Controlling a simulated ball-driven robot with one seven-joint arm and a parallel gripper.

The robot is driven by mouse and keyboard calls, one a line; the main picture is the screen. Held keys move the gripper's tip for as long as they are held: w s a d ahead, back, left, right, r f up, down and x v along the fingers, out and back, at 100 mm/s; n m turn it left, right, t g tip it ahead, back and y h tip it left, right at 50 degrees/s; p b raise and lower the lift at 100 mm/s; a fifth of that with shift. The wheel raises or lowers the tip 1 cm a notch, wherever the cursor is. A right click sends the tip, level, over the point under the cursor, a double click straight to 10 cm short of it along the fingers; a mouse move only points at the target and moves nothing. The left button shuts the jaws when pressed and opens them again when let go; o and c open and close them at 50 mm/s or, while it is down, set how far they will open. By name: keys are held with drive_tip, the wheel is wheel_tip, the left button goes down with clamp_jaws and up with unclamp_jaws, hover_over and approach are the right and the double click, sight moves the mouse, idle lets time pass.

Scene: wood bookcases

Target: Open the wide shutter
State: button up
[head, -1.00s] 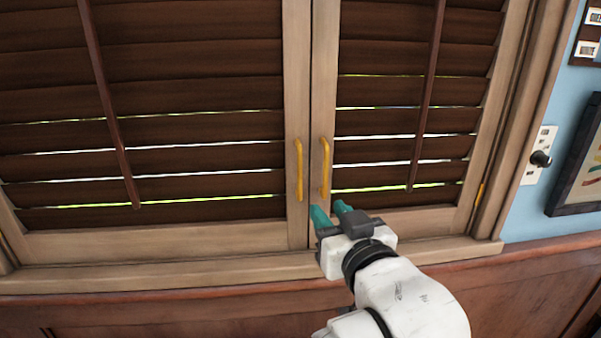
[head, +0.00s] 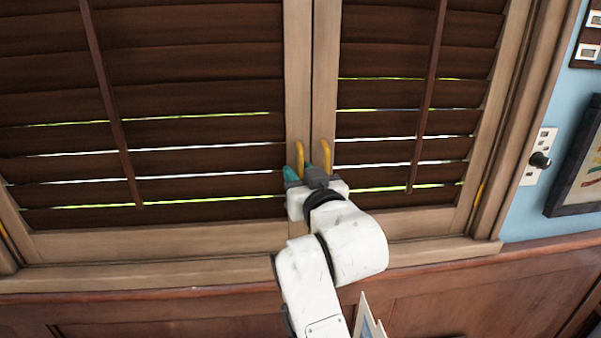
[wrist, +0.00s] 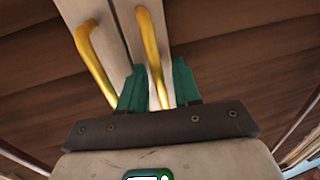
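The wide shutter (head: 190,75) is the left one, with dark slats in a pale wood frame. It stands shut beside the narrower right shutter (head: 400,95). Its yellow handle (head: 299,152) is on its right edge; a second yellow handle (head: 325,155) is on the narrow shutter. My gripper (head: 300,170) is at the lower part of the handles, with teal fingers apart. In the head view the wide shutter's handle rises between the fingertips. In the wrist view one handle (wrist: 148,40) runs down between the open fingers (wrist: 158,85), and the other handle (wrist: 92,55) passes outside them. Contact cannot be told.
A pale wood sill (head: 150,275) runs below the shutters, above brown wood panelling (head: 470,290). At the right are a blue wall, a switch plate with a dark knob (head: 540,160) and a framed picture (head: 580,165). Tilt rods hang on both shutters.

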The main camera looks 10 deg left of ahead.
drive_tip(key=shift+w, duration=0.1)
drive_tip(key=shift+c, duration=0.2)
clamp_jaws()
idle(0.4)
